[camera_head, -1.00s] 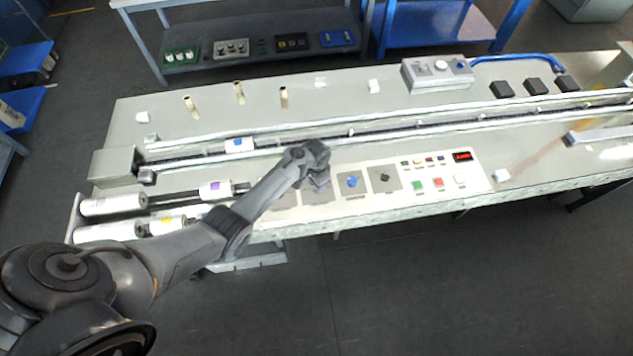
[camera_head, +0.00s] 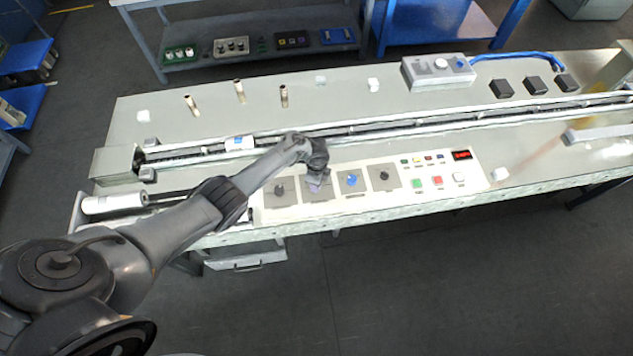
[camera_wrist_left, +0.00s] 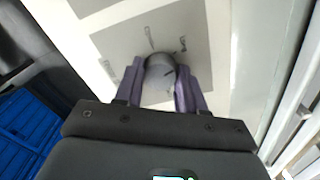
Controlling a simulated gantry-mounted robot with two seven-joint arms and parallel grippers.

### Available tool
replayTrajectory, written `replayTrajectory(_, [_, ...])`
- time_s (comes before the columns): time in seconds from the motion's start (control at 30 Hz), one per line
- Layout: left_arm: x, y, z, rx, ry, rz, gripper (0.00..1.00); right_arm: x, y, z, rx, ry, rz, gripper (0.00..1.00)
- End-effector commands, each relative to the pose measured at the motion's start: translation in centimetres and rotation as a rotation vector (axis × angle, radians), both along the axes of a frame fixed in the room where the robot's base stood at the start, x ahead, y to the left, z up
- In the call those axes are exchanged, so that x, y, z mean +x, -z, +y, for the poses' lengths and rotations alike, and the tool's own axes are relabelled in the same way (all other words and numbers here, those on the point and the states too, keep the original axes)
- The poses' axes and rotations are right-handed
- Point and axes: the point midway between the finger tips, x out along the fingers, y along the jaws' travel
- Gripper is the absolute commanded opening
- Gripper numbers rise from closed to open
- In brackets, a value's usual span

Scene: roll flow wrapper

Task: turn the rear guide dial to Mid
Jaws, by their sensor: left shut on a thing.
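My left gripper (camera_head: 317,190) is over the second grey dial plate from the left on the panel in the head view. In the left wrist view its two purple fingers (camera_wrist_left: 160,80) are shut on a dark round dial (camera_wrist_left: 160,62), one finger on each side. The dial sits on a grey plate (camera_wrist_left: 120,45) with small printed labels around it, too small and tilted to read. In the head view the gripper hides most of this dial. My right gripper is not in view.
A black dial (camera_head: 279,190) is to the left of the gripper. A blue dial (camera_head: 351,180) and another black dial (camera_head: 384,175) are to the right, beside green (camera_head: 417,184) and red (camera_head: 437,181) buttons. A long rail (camera_head: 400,129) runs behind the panel.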

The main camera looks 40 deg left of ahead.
Motion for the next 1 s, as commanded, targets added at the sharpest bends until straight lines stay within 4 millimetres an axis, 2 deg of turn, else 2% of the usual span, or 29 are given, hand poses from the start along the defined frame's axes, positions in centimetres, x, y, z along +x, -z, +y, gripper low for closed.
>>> replayTrajectory(0.6, [0.1,0.2,0.0,0.001,0.563,0.0,0.09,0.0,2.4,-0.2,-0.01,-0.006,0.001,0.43])
replayTrajectory(1.0, [0.0,0.0,0.0,-0.001,0.773,-0.001,0.09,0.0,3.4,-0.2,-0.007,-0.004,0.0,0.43])
